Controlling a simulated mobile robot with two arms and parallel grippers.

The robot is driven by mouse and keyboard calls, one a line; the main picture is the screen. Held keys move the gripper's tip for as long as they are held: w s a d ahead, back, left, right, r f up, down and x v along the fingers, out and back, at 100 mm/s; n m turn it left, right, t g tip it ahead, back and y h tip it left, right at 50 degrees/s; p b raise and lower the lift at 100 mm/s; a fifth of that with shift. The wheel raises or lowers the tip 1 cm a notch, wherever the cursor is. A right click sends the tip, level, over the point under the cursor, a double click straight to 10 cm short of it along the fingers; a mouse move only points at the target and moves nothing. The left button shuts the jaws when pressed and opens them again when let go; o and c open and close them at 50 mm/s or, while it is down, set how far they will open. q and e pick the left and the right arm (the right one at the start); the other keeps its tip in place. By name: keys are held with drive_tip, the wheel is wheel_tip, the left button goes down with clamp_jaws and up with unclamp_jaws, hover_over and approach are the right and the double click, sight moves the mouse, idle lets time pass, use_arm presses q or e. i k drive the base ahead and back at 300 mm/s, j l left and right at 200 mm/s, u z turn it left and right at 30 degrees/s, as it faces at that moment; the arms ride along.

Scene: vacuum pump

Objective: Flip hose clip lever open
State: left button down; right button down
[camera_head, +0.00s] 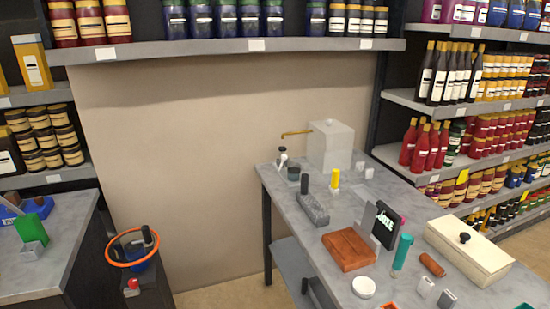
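I cannot clearly make out a hose clip or its lever at this size. On the grey table (405,258) stands a pale grey box (331,146) with a brass-coloured pipe (297,133) sticking out to its left. In front of it lies a long dark grey block (312,208), with a small dark round piece (293,173) and a black-and-white item (282,157) behind it. I cannot tell whether any of these carries the clip. Neither of my grippers is in view.
An orange-rimmed container (132,247) stands lower left beside another counter (35,262). Stocked shelves (445,108) line the right. Floor shows between the counters.

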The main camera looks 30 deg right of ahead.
sight(284, 157)
drive_tip(key=i+z, duration=0.15)
drive_tip(key=z, duration=0.2)
drive_tip(key=i+z, duration=0.15)
drive_tip(key=z, duration=0.2)
drive_tip(key=i+z, duration=0.1)
drive_tip(key=z, duration=0.25)
